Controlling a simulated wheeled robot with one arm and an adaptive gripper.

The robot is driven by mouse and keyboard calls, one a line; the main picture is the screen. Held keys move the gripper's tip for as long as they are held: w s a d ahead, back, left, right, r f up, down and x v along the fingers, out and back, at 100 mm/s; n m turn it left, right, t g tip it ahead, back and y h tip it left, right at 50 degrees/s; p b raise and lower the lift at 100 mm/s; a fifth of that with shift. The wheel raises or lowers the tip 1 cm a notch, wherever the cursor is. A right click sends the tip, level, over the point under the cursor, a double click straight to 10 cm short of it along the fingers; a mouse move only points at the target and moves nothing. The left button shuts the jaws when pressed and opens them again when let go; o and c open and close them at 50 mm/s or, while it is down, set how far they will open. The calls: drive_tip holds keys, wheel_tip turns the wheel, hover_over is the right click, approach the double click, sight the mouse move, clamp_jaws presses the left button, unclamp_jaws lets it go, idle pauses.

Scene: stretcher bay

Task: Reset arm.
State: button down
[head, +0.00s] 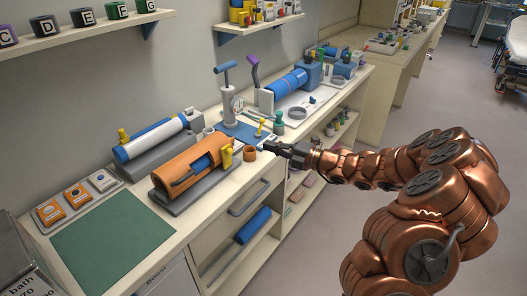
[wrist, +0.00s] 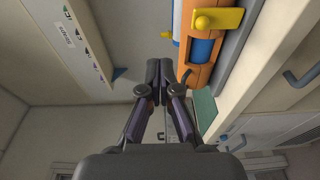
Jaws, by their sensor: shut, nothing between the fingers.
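My copper-coloured arm (head: 385,168) reaches in from the right in the head view, bent and stretched toward the workbench. My dark gripper (head: 268,149) is at the bench's front edge, close to a small orange-brown cup (head: 250,154). I cannot tell whether it touches the cup. In the wrist view my gripper (wrist: 158,66) has its two fingers together with nothing between them. An orange cylinder device (head: 195,160) with a blue core and a yellow handle lies left of the gripper; it also shows in the wrist view (wrist: 200,50).
The bench (head: 180,228) carries a green mat (head: 112,240), a white-and-blue cylinder (head: 155,138), a grey upright pump (head: 231,103) and a larger blue cylinder (head: 287,84). A wall shelf (head: 85,36) holds lettered pots. The floor (head: 450,85) behind my arm is open.

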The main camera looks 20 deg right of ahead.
drive_tip(key=shift+s+d+r, duration=0.25)
drive_tip(key=shift+r, duration=0.05)
idle(0.4)
drive_tip(key=s+a+r+n+g+y, duration=0.1)
drive_tip(key=s+a+r+n+g, duration=0.1)
drive_tip(key=s+a+n+g, duration=0.45)
drive_tip(key=s+a+r+n+g, duration=0.3)
drive_tip(key=s+a+n, duration=0.5)
drive_tip(key=a+n, duration=0.25)
drive_tip(key=s+a+f+n+g+h, duration=0.2)
drive_tip(key=s+n+g, duration=0.1)
drive_tip(key=s+n, duration=0.55)
drive_tip(key=s+d+f+n+g+h, duration=0.1)
drive_tip(key=s+d+n+h, duration=0.15)
drive_tip(key=s+n, duration=0.3)
drive_tip(key=s+d+f+n+g+h, duration=0.1)
drive_tip(key=s+d+f+n+h, duration=0.1)
drive_tip(key=s+n+h, duration=0.4)
drive_tip(key=s+d+n+h, duration=0.3)
drive_tip(key=s+d+n, duration=0.4)
drive_tip(key=d, duration=0.4)
drive_tip(key=shift+s+d+f+t+h, duration=0.15)
drive_tip(key=shift+s+f+t+h, duration=0.2)
drive_tip(key=shift+s, duration=0.55)
